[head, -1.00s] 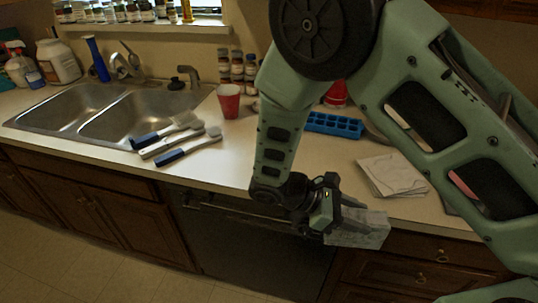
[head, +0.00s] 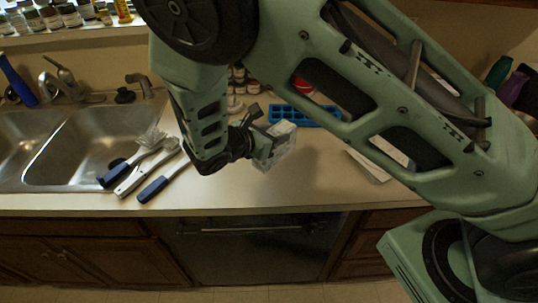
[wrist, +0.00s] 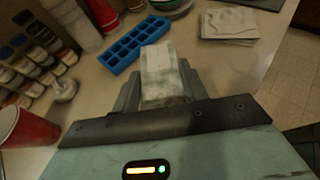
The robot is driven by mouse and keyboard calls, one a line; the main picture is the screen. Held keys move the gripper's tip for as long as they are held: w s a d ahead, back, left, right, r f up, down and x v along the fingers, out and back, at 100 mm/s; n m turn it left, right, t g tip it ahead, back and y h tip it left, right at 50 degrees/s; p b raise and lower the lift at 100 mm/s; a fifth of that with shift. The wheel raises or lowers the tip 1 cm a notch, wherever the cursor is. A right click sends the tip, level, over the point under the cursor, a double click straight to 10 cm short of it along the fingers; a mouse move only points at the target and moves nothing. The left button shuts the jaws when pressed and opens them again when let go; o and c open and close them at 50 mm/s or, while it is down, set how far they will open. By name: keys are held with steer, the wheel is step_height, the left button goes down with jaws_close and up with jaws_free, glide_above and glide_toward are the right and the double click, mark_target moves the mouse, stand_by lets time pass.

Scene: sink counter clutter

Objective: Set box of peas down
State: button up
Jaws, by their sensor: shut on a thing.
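The box of peas (head: 281,143) is a pale, whitish-green carton. My gripper (head: 262,146) is shut on it, over the counter (head: 230,190) to the right of the brushes. In the wrist view the box (wrist: 162,72) sits between the two fingers of my gripper (wrist: 160,88), its far end sticking out past them. Whether its underside touches the counter cannot be told from these views.
A blue ice tray (head: 305,117) lies just behind the box. Several brushes (head: 150,165) lie left, beside the sink (head: 75,150). The wrist view shows a red cup (wrist: 24,138), spice bottles (wrist: 40,60) and papers (wrist: 229,24). Bare counter lies in front of the box.

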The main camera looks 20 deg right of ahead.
steer(key=shift+f+p, duration=0.95)
steer(key=shift+f, duration=2.4)
steer(key=shift+f, duration=0.25)
steer(key=o, duration=1.2)
steer(key=shift+r, duration=0.1)
steer(key=shift+r, duration=0.1)
